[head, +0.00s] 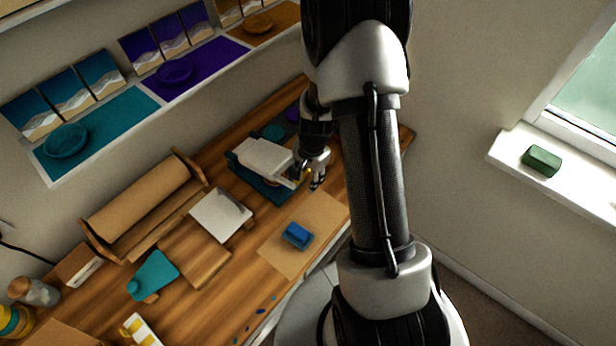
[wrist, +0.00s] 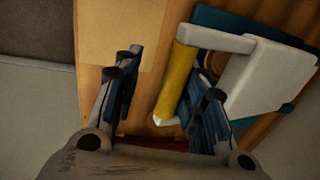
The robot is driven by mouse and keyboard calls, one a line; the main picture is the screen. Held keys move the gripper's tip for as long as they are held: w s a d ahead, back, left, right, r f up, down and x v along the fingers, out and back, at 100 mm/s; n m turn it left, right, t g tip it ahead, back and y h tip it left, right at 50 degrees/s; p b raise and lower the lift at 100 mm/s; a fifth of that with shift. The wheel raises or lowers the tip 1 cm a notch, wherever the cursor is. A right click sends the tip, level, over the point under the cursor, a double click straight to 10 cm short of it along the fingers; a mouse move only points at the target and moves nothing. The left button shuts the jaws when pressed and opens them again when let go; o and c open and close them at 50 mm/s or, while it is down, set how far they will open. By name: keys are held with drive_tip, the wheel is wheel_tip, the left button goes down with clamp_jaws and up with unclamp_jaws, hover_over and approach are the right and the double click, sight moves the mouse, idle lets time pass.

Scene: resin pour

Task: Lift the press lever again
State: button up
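The press (head: 264,158) has a white top plate over a teal base and stands near the back right of the wooden table. Its lever is a pale arm with a yellow grip, which shows in the wrist view (wrist: 179,75). My gripper (head: 317,178) is at the right side of the press, by the lever's end. In the wrist view my gripper (wrist: 164,88) is open, with the yellow grip seen between its fingers, nearer the right finger. I see no clear contact. In the head view the grip is small and partly hidden by my gripper.
A blue block (head: 297,235) sits on a brown paper sheet (head: 281,258) in front of the press. A white square board (head: 221,214) and a brown paper roll (head: 146,200) lie to the left. My arm hides the table's right part.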

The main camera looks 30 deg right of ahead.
wheel_tip(320, 180, up, 18)
drive_tip(key=w+p, duration=0.1)
drive_tip(key=p, duration=1.2)
drive_tip(key=shift+w+a+p, duration=0.2)
drive_tip(key=shift+a+p, duration=0.05)
drive_tip(key=shift+p, duration=0.15)
drive_tip(key=shift+f, duration=0.15)
drive_tip(key=shift+c, duration=0.4)
